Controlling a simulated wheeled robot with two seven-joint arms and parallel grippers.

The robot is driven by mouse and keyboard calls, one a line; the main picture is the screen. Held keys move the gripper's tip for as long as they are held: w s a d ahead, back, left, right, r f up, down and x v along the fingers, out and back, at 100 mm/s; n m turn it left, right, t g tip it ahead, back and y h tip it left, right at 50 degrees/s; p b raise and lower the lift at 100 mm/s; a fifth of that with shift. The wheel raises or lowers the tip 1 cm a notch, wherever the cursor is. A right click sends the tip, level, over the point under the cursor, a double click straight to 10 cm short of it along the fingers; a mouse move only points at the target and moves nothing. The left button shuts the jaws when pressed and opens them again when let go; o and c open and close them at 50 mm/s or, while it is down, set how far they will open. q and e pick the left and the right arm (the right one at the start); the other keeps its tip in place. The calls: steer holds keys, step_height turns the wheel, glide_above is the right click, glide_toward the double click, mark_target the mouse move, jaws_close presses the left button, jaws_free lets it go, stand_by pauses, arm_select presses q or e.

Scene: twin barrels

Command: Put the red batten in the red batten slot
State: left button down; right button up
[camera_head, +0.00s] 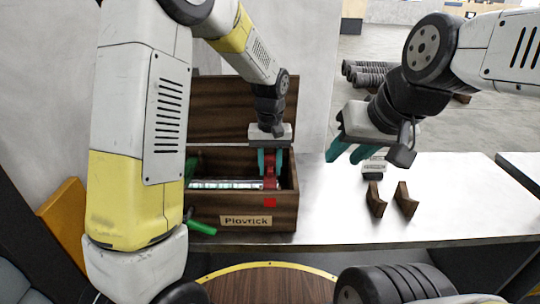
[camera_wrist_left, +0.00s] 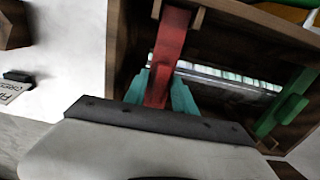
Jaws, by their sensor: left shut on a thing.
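A wooden box (camera_head: 238,221) with a raised lid stands on the table, with a red square (camera_head: 269,203) on its front wall at the right. My left gripper (camera_head: 272,162) points down into the right part of the box and is shut on the red batten (camera_head: 270,182). In the left wrist view the red batten (camera_wrist_left: 169,50) runs from between the teal fingers (camera_wrist_left: 160,92) to the box wall. Its far end lies between two small brown blocks there; how deep it sits I cannot tell. My right gripper (camera_head: 350,150) is open and empty above the table, right of the box.
A green batten (camera_wrist_left: 285,103) lies at the other end of the box; its end (camera_head: 201,227) sticks out in front. A pale ribbed row (camera_head: 225,184) lies inside. Two brown brackets (camera_head: 375,200) stand on the table at right. The table between box and brackets is clear.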

mark_target(270, 165)
arm_select(q)
steer(key=shift+f, duration=0.5)
steer(key=c, duration=0.9)
jaws_free()
steer(key=shift+c, duration=0.2)
step_height(270, 165, up, 7)
steer(key=shift+f, duration=0.1)
steer(key=shift+r, duration=0.5)
steer(key=shift+r, duration=0.1)
steer(key=s+a+r+t, duration=0.2)
steer(key=s+a+r, duration=0.1)
steer(key=s, duration=0.3)
steer(key=s+a+r+t+h, duration=0.1)
steer(key=s+a+r+t, duration=0.1)
steer(key=s+a, duration=0.4)
steer(key=s+a+r+t+h, duration=0.1)
steer(key=s+a+r+t, duration=0.1)
steer(key=s+a+r, duration=0.3)
steer(key=s, duration=0.2)
steer(key=shift+s+m, duration=0.3)
